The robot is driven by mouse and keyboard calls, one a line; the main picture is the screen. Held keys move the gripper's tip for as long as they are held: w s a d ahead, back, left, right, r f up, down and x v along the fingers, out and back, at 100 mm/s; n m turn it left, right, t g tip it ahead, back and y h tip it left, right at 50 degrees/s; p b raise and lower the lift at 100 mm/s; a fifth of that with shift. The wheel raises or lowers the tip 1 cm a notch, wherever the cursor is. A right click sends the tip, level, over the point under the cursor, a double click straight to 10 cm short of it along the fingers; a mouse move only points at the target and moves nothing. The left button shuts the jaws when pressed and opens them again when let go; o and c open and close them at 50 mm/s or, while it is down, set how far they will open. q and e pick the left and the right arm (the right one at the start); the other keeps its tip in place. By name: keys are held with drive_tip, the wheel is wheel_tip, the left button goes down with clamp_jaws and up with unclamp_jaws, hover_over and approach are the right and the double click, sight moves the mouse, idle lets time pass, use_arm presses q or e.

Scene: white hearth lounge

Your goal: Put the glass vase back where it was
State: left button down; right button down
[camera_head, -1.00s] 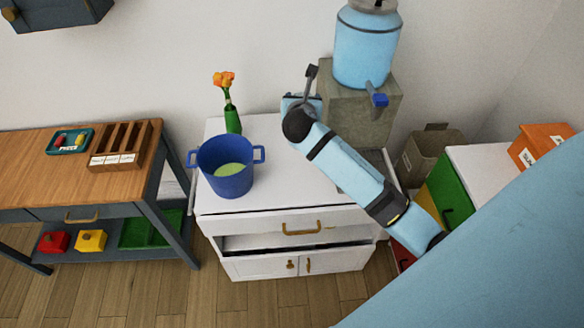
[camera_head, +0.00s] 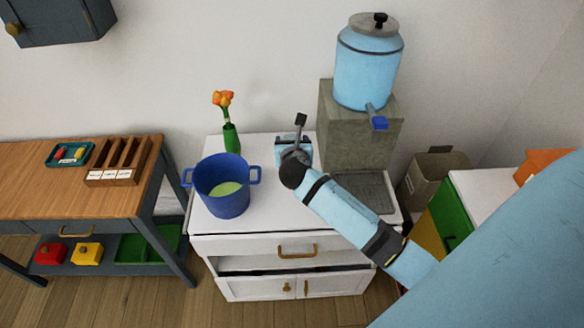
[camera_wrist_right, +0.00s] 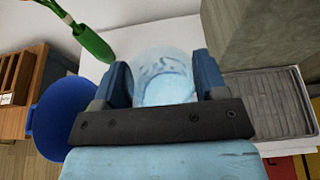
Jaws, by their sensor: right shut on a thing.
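In the right wrist view, my right gripper (camera_wrist_right: 161,80) is shut on a clear, pale bluish glass thing, which I take as the glass vase (camera_wrist_right: 163,72). It sits between the two blue fingers, with the white top showing behind it. In the head view my gripper and arm hide the vase. I cannot tell whether its base touches the top. My left gripper is not in view.
A green vase with orange flowers (camera_head: 231,138) stands behind the blue pot (camera_head: 222,200) of green contents. The grey block (camera_head: 350,140) carries a blue dispenser (camera_head: 368,75) with a tap. A grey slatted tray (camera_head: 372,195) lies in front of it. Bare white top (camera_head: 262,215) shows at the front.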

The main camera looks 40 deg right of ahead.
wheel_tip(320, 180, down, 10)
drive_tip(key=shift+r+b, duration=0.1)
drive_tip(key=shift+b, duration=0.2)
idle(0.3)
drive_tip(key=shift+c, duration=0.8)
unclamp_jaws()
drive_tip(key=shift+f, duration=0.2)
